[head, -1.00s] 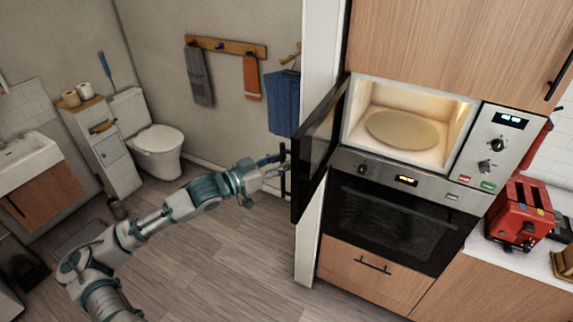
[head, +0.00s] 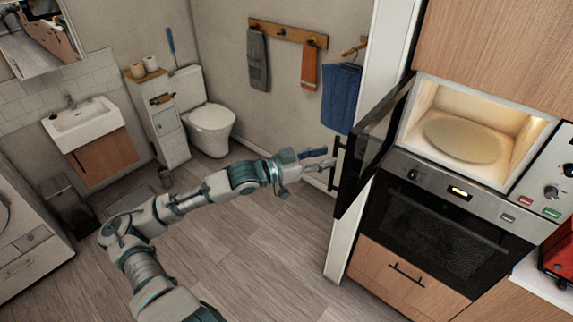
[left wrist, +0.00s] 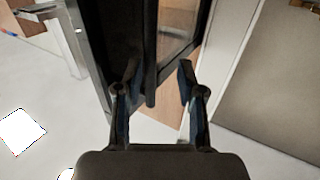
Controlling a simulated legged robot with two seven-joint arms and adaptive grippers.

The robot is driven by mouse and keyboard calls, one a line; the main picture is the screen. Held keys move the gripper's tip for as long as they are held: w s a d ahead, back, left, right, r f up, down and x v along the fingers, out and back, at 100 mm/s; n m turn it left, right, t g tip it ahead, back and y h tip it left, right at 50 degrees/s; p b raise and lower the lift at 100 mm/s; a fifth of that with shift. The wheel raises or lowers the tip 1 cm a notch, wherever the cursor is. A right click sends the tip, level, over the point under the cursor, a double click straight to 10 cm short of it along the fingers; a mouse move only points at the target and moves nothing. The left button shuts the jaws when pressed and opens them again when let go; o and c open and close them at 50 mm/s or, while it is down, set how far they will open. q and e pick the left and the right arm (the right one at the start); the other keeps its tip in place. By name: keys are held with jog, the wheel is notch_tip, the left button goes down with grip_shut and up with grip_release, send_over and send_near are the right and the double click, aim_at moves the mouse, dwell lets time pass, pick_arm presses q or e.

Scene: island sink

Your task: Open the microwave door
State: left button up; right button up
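The microwave (head: 520,178) is built into the cabinet on the right, its lit inside and round plate (head: 463,140) in plain view. Its dark door (head: 372,150) stands wide open, swung out to the left. The door's black handle (head: 336,165) is on the door's outer side. My left gripper (head: 326,158) is at the handle, fingers apart. In the left wrist view my left gripper (left wrist: 158,74) is open, with a dark bar, apparently the handle (left wrist: 151,88), between its fingers. I cannot tell whether they touch it. My right gripper is not in view.
An oven (head: 430,225) is below the microwave, with a wooden drawer (head: 405,278) under it. A red appliance (head: 558,255) stands on the counter at the right edge. A toilet (head: 208,120) and a sink (head: 85,122) are at the back left. The wooden floor between is clear.

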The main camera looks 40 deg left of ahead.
pick_arm(q)
jog(key=a+v, duration=0.1)
jog(key=v, duration=0.9)
jog(key=shift+w+a+f, duration=0.3)
jog(key=shift+f, duration=0.05)
